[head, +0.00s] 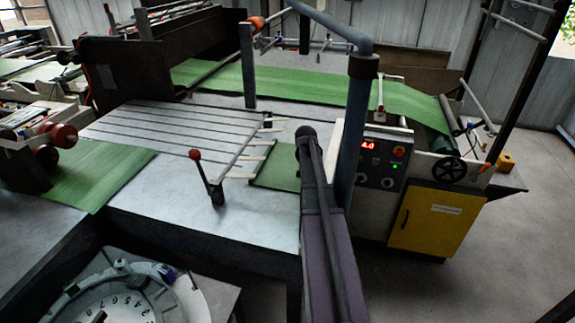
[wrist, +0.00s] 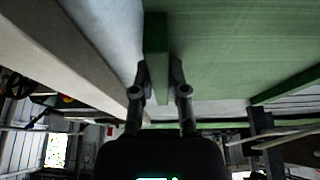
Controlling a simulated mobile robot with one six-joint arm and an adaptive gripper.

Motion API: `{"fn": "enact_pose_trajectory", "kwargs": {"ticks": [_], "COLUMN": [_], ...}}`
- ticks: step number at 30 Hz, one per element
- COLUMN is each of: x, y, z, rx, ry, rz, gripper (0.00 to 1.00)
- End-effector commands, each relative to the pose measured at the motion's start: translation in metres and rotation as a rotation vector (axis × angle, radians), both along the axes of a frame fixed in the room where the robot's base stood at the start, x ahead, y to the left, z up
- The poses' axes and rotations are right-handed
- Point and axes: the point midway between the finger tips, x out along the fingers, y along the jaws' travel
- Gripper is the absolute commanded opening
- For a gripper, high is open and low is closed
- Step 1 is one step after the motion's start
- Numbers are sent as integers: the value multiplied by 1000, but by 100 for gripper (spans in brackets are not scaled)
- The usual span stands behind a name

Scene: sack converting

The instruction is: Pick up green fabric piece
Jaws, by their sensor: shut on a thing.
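In the wrist view, my gripper (wrist: 160,77) is shut on a narrow green fabric piece (wrist: 155,35), with one finger on each side of it. The piece runs up from between the fingers, beside a wider green sheet (wrist: 240,50). I cannot tell whether the two touch. In the head view, a green piece (head: 278,168) lies on the grey table (head: 250,215), partly covered by my arm. I cannot tell whether it is the held one. My gripper is hidden in the head view.
A long green web (head: 290,88) runs across the back of the machine to a roller at right. Another green sheet (head: 95,177) hangs over the left edge. A red-knobbed lever (head: 207,178) stands on the table. A control box (head: 382,160) sits above a yellow cabinet door (head: 433,218).

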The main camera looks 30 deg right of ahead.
Motion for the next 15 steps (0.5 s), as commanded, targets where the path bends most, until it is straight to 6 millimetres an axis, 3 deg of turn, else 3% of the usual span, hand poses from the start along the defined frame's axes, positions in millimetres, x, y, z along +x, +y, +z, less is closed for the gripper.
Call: {"fn": "enact_pose_trajectory", "kwargs": {"ticks": [15], "x": [0], "y": [0], "z": [13], "rx": [0], "ry": [0], "rz": [0], "gripper": [0]}}
